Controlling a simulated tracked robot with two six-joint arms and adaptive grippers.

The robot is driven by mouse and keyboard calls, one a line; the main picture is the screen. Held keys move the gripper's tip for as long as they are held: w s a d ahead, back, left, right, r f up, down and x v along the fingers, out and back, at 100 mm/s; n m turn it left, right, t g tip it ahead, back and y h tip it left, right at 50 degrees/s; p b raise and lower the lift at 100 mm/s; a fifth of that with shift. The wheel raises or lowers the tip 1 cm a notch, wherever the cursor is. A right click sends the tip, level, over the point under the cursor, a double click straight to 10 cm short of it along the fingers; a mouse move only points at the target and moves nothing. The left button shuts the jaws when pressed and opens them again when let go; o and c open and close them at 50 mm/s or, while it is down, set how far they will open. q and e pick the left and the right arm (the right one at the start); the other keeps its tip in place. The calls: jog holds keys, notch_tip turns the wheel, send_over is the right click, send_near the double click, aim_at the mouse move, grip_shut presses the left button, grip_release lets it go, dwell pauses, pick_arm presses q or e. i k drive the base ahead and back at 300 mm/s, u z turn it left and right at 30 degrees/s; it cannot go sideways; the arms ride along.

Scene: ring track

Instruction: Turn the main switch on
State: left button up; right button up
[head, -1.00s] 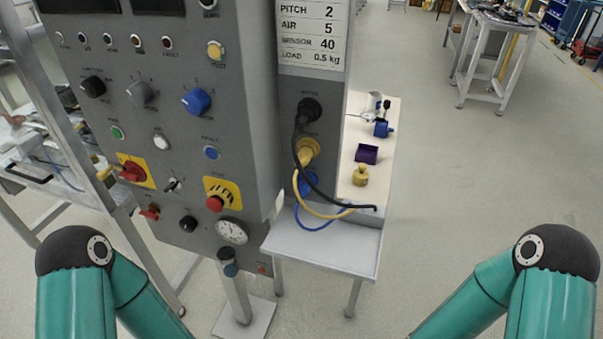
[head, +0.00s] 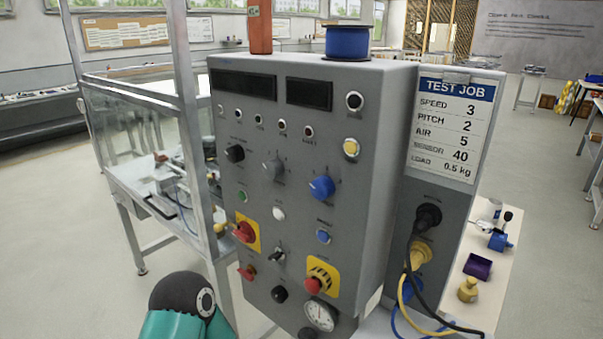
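The grey control panel (head: 340,140) stands upright in the middle of the head view. A red rotary switch (head: 244,232) on a yellow plate sits at the panel's lower left; it looks like the main switch, but its label is too small to read. Two dark displays (head: 243,84) are at the panel's top and look unlit. A red push button (head: 313,285) on another yellow plate is at lower right. Neither gripper is in view; only a teal link of my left arm shows at the bottom left.
Black, yellow and blue cables (head: 407,275) hang from sockets on the panel's right side. A test job sheet (head: 452,125) is above them. A small shelf with a purple box (head: 478,266) is at right. A glazed metal frame (head: 190,150) stands close on the left.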

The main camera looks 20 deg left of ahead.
aim_at(245, 232)
jog(key=u, duration=0.55)
jog(key=k, duration=1.3)
jog(key=u, duration=0.85)
jog(key=i, duration=1.4)
jog(key=z, duration=0.1)
